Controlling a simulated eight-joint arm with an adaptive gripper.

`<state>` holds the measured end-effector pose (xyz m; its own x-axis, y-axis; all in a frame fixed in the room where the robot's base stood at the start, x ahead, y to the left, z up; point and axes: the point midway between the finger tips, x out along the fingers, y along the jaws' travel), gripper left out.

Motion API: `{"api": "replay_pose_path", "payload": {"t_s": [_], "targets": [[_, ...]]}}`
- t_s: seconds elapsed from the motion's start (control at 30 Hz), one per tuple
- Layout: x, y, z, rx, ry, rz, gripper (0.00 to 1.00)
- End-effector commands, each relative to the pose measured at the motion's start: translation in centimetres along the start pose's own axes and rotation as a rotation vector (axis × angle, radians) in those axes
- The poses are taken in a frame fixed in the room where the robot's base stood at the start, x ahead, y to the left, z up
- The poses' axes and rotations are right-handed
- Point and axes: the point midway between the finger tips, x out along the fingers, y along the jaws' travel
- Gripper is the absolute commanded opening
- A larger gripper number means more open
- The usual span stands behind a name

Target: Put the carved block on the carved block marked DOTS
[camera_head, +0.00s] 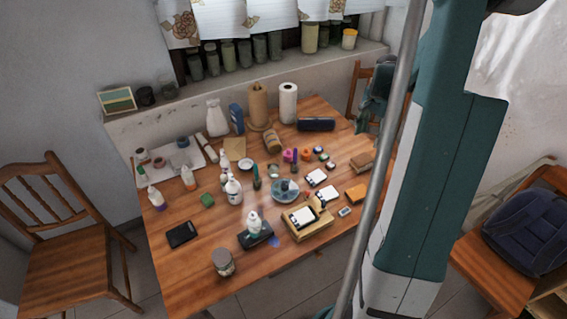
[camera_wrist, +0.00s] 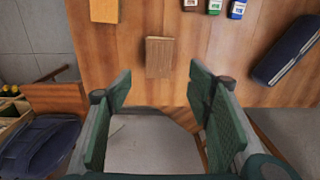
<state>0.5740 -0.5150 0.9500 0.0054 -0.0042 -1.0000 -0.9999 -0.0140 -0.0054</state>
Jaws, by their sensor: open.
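A brown block with a lined top (camera_wrist: 159,57) lies flat near the table edge in the wrist view; it also shows in the head view (camera_head: 362,161) at the table's right side. A lighter orange-brown block (camera_wrist: 104,10) is cut by the top of the wrist view and shows in the head view (camera_head: 356,193). I cannot read any DOTS mark, so I cannot tell which carved block is which. My gripper (camera_wrist: 165,95) is open and empty, its green fingers spread apart on the near side of the brown block. In the head view it is at the upper right (camera_head: 377,88).
The wooden table (camera_head: 180,265) is crowded with bottles, pads and small pots. A dark case (camera_wrist: 285,50) lies right of the brown block. Small labelled jars (camera_wrist: 215,7) stand beyond it. Bare wood surrounds the brown block. A chair (camera_wrist: 40,100) is off the edge.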

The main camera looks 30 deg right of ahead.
Motion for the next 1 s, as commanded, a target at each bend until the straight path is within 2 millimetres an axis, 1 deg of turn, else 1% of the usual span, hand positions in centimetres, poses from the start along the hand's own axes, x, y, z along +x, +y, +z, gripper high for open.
{"api": "replay_pose_path", "payload": {"t_s": [0.17, 0.27, 0.5, 0.63, 1.0], "targets": [[-1.7, -0.7, 2.2, -0.054, 0.013, -0.014, 0.51], [-3.2, -1.2, 4.0, -0.100, 0.026, -0.028, 0.51], [-7.1, -2.3, 9.3, -0.238, 0.064, -0.067, 0.51], [-9.0, -2.6, 12.3, -0.314, 0.085, -0.089, 0.51], [-13.8, -2.3, 20.7, -0.527, 0.146, -0.150, 0.51]]}}
